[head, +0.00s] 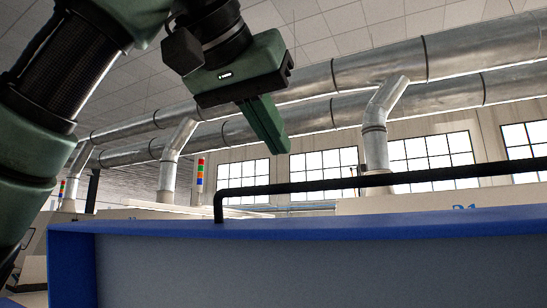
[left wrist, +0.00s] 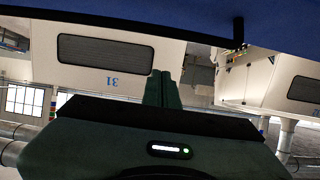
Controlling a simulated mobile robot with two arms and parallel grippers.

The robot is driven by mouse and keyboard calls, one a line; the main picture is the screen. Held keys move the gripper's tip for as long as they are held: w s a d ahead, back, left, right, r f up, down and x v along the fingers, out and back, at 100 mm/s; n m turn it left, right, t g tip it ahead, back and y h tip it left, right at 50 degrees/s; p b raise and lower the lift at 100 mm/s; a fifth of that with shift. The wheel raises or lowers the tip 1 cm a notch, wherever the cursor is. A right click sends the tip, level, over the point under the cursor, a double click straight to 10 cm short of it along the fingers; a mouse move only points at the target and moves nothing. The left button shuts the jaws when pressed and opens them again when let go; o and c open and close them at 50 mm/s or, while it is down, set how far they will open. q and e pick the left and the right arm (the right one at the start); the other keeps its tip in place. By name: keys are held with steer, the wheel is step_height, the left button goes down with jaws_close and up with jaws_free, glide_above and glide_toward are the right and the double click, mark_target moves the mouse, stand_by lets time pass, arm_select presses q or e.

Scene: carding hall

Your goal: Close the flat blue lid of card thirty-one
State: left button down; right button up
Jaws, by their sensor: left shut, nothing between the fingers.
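The blue lid (head: 300,229) fills the bottom of the head view, with a blue rim around a grey face. It appears raised; how far is hard to tell. A black bar handle (head: 400,182) runs along its top edge, with a bent post at its left end. The lid's blue surface (left wrist: 200,14) and a black post (left wrist: 238,32) also show at the top of the left wrist view. My left gripper (head: 279,148) is shut and empty, above the handle and apart from it. Its closed fingers also show in the left wrist view (left wrist: 163,78). My right gripper is out of view.
A cream machine body (left wrist: 80,75) with a dark window and an upside-down blue "31" shows in the left wrist view. Silver ducts (head: 380,70) run overhead. A signal light (head: 200,175) stands behind the lid. Open air surrounds my left gripper.

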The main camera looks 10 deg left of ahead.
mark_target(275, 185)
arm_select(q)
steer(key=x, duration=0.4)
steer(key=shift+a+f, duration=0.1)
steer(key=shift+a, duration=0.15)
steer(key=shift+s+a+f+p, duration=0.15)
steer(key=shift+s+f+p, duration=0.15)
steer(key=shift+s+f, duration=0.35)
steer(key=shift+s+a+f, duration=0.1)
steer(key=shift+s, duration=0.3)
steer(key=shift+s+a+f, duration=0.15)
steer(key=shift+s, duration=0.3)
steer(key=shift+s+f, duration=0.1)
steer(key=shift+s, duration=0.1)
steer(key=shift+w+f, duration=0.15)
steer(key=shift+w, duration=0.2)
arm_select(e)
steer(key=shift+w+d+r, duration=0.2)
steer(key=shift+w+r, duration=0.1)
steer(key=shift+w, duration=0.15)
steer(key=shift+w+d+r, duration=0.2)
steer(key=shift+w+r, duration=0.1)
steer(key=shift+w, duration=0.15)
